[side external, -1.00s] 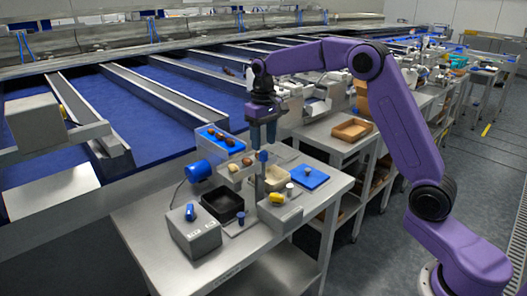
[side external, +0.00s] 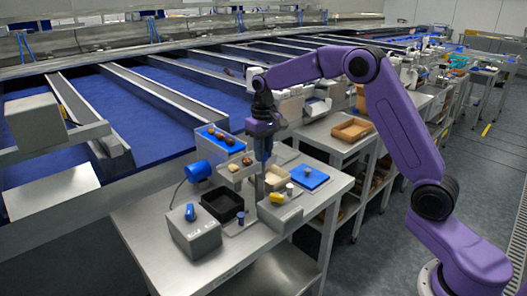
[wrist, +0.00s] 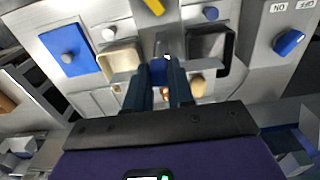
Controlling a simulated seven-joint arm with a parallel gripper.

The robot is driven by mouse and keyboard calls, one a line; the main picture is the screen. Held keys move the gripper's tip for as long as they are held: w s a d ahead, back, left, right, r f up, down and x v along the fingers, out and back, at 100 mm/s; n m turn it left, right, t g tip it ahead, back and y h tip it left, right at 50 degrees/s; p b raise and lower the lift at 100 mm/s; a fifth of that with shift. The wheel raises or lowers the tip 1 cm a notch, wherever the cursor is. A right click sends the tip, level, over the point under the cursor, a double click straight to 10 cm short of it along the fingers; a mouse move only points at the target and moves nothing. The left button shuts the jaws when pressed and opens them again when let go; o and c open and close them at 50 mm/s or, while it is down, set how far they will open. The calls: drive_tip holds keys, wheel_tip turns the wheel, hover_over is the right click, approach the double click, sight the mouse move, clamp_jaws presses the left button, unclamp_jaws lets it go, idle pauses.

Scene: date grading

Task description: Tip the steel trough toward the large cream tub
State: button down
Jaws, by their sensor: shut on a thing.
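The steel trough (side external: 236,182) sits beside a steel post at the middle of the work table, with a tan date (side external: 233,167) and a brown date (side external: 247,161) in it. My gripper (side external: 264,158) is lowered over the post and shut on the trough's blue knob (wrist: 158,70), which shows between the fingertips in the wrist view. The large cream tub (side external: 278,173) stands just right of the post; it also shows at left in the wrist view (wrist: 118,60). My fingers hide part of the trough. I cannot tell any tilt clearly.
A black tub (side external: 225,207) stands left of the post. A blue tray (side external: 207,132) with several dates lies behind. A grey box with a blue switch (side external: 192,235) stands front left.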

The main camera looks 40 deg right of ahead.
drive_tip(key=shift+d+f, duration=0.1)
drive_tip(key=shift+f, duration=0.1)
drive_tip(key=d+f+y, duration=0.2)
drive_tip(key=d+y, duration=0.3)
drive_tip(key=y, duration=0.3)
drive_tip(key=shift+d+f, duration=0.3)
drive_tip(key=shift+d, duration=0.1)
idle(0.6)
drive_tip(key=shift+s+y, duration=0.15)
drive_tip(key=shift+y, duration=0.15)
idle(0.4)
